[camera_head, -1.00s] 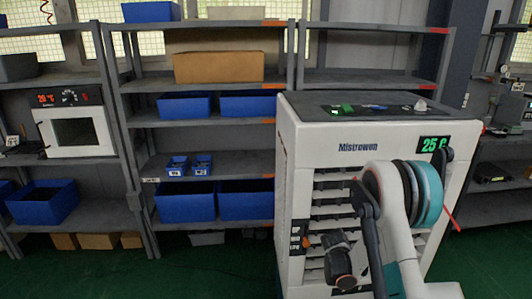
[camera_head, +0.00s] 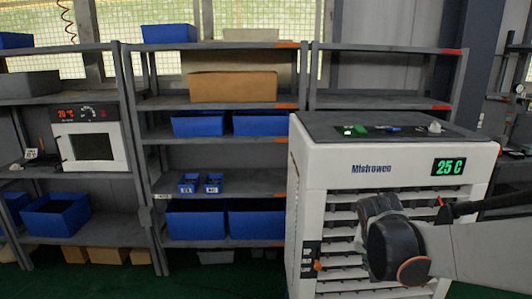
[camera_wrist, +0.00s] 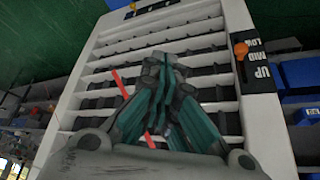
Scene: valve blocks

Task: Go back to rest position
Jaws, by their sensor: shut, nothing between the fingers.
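My gripper (camera_wrist: 165,68) shows in the wrist view with its teal and grey fingers together and nothing between them. It is in front of the slatted face of the white Mistrewen machine (camera_wrist: 84,95), apart from it as far as I can tell. In the head view the same machine (camera_head: 330,150) stands right of centre, with a green "25 C" display. My arm (camera_head: 395,240) crosses its lower right front there. The fingers cannot be made out in the head view.
An orange lever (camera_wrist: 241,50) sits beside the UP/MID/LOW label on the machine. Grey shelves (camera_head: 215,102) with blue bins (camera_head: 196,220) and a cardboard box (camera_head: 232,86) stand behind. A white oven (camera_head: 92,147) is at left. Green floor shows at lower left.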

